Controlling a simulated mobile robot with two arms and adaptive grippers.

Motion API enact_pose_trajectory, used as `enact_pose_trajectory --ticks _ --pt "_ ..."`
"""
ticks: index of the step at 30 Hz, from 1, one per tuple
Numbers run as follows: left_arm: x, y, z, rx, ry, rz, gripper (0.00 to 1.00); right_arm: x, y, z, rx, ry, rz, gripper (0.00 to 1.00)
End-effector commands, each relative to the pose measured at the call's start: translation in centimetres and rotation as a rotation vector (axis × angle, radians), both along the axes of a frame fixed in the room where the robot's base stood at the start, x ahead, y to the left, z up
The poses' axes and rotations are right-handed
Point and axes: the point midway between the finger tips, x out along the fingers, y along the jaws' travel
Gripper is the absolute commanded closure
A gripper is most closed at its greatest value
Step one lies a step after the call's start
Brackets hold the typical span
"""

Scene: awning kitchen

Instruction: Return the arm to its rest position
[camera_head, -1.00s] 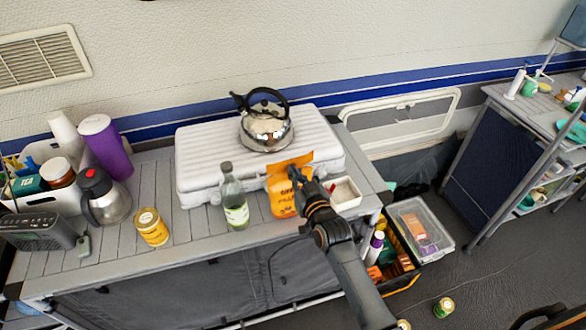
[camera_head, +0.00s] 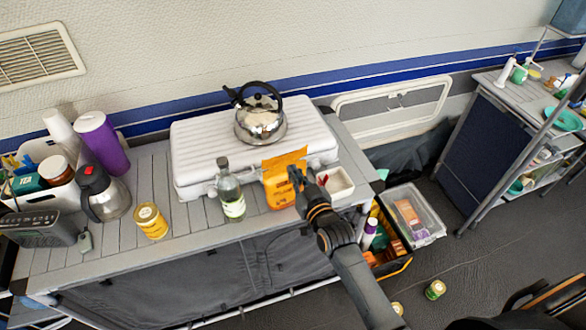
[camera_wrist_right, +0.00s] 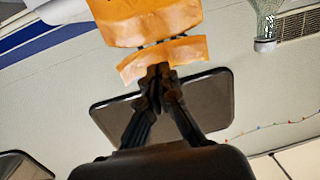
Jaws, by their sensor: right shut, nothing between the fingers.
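My right gripper (camera_head: 296,174) reaches over the front edge of the grey slatted table (camera_head: 190,222). Its fingers are shut and empty, just in front of the orange bag (camera_head: 279,190), overlapping its right side in the head view. In the right wrist view the closed fingertips (camera_wrist_right: 160,72) appear close to the orange bag (camera_wrist_right: 163,54); I cannot tell whether they touch it. My left gripper is in neither view.
A glass bottle (camera_head: 231,192) stands left of the bag, a small white tray (camera_head: 345,184) right of it. Behind is a white case (camera_head: 190,150) bearing a kettle (camera_head: 260,125). A crate (camera_head: 398,266) and clear bin (camera_head: 432,229) are on the floor; floor farther right is open.

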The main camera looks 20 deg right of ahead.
Motion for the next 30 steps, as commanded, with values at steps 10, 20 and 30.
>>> enact_pose_trajectory --ticks 10,20,30 --pt "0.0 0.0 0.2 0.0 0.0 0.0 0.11 -0.3 0.0 0.1 0.0 0.0 0.0 1.0" --pt "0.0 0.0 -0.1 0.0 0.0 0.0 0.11 -0.4 0.0 -1.1 -0.003 0.018 0.002 1.0" --pt "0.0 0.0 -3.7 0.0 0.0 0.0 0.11 -7.0 0.2 -21.5 -0.051 0.364 0.028 1.0"
